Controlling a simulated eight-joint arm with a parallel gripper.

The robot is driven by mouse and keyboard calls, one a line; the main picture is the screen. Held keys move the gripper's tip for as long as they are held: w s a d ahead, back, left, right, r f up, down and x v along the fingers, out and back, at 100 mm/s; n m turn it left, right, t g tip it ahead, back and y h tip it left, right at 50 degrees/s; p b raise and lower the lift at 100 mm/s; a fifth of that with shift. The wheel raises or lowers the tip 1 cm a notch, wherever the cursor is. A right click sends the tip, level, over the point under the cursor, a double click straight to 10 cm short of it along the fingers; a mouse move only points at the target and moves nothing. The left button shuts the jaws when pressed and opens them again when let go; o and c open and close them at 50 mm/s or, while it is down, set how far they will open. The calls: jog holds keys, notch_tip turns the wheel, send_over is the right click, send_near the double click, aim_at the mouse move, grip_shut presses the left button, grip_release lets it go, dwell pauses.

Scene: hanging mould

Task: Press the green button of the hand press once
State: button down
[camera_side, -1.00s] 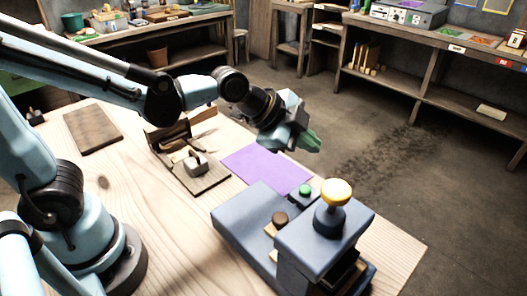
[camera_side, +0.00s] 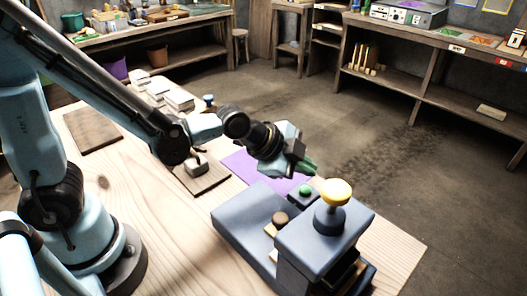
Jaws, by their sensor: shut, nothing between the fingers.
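The hand press (camera_side: 240,220) is a blue-grey block on the wooden table, with a taller housing at its right end. The green button (camera_side: 305,190) sits on a small dark base behind the housing and left of the yellow knob. A brown round piece (camera_side: 280,218) lies on the press's lower part. My gripper (camera_side: 310,168), with green fingertips, is shut and empty. It hangs just behind and above the green button in the picture, apart from it as far as I can see.
A purple sheet (camera_side: 240,165) lies on the table behind the press. A wooden board with a grey block (camera_side: 196,168) lies left of it, partly behind my arm. White stacked blocks (camera_side: 178,100) stand at the back. A dark board (camera_side: 92,130) lies at left.

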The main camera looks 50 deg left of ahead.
aim_at(302, 191)
jog(key=shift+f, duration=1.3)
jog(key=shift+f, duration=0.1)
dwell(1.1)
jog(key=shift+f, duration=0.3)
jog(key=shift+f, duration=0.5)
dwell(0.7)
dwell(0.3)
jog(key=shift+r, duration=0.95)
jog(key=shift+r, duration=2.5)
